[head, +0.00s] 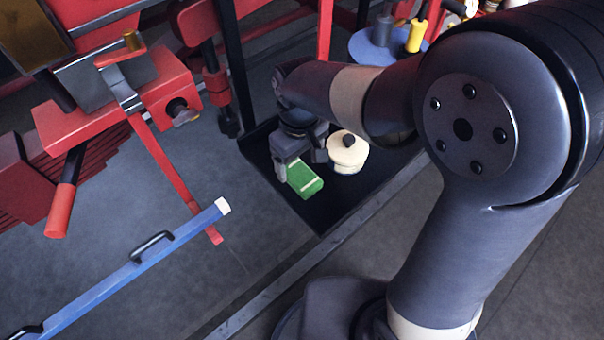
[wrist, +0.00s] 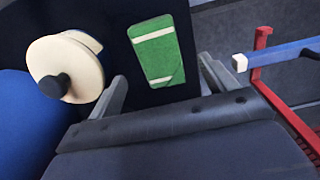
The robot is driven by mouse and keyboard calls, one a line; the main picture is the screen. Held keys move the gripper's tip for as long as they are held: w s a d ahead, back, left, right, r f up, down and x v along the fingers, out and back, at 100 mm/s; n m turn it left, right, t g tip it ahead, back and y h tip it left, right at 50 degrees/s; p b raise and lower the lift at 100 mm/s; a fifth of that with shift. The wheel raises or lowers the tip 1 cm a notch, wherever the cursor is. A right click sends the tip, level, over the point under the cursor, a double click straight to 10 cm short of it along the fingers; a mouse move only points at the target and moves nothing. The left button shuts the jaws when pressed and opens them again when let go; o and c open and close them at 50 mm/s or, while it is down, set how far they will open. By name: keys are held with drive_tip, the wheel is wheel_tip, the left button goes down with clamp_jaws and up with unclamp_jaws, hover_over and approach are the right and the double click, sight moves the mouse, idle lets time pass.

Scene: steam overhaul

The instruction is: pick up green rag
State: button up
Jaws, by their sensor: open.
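The green rag (head: 306,182), a folded green block with pale stripes, lies on a black tray (head: 322,222). In the wrist view the rag (wrist: 160,55) shows just beyond and between the fingers, with the black tray surface around it. My gripper (head: 302,160) is above the rag's far end in the head view and hides part of it. In the wrist view my gripper (wrist: 164,85) is open, its two fingers apart with nothing between them. I cannot tell the exact height of the fingers over the rag.
A cream round container with a dark knob (head: 346,155) stands on the tray close to the right of my gripper. A blue bar (head: 130,265) with black handles is at the left. Red machinery (head: 120,105) stands at the upper left. A blue round stand (head: 385,45) is behind.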

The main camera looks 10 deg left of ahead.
sight(301, 174)
wheel_tip(301, 174, down, 5)
drive_tip(key=shift+d+f+p, duration=0.1)
drive_tip(key=shift+p, duration=0.25)
drive_tip(key=c, duration=1.1)
drive_tip(key=shift+c, duration=0.2)
wheel_tip(301, 174, up, 10)
drive_tip(key=o, duration=0.5)
drive_tip(key=c, duration=0.3)
